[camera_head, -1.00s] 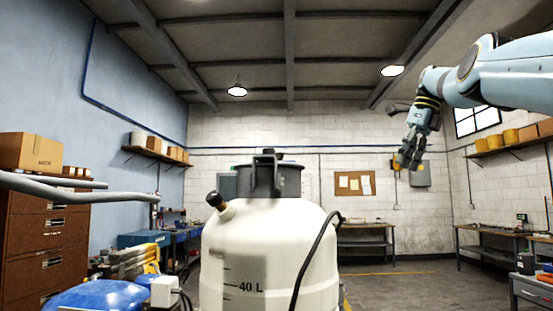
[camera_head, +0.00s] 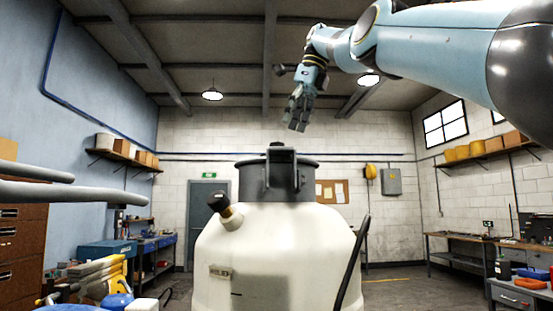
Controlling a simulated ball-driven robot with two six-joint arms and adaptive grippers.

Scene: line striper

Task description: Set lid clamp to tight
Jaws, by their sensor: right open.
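A large white tank (camera_head: 280,255) stands in the middle of the head view. A dark grey lid (camera_head: 255,178) sits on its top. The lid clamp (camera_head: 282,170), a grey upright bracket, stands at the front of the lid; I cannot tell its setting. My right gripper (camera_head: 297,120) is open and empty, hanging fingers down above the lid and a little to its right. It is apart from the clamp. My left gripper is not in view.
A black-capped spout (camera_head: 223,212) sticks out of the tank's left shoulder, and a black hose (camera_head: 355,265) runs down its right. Grey handlebars (camera_head: 60,193) reach in from the left. Workbenches (camera_head: 465,248) line the walls. The air around the lid is clear.

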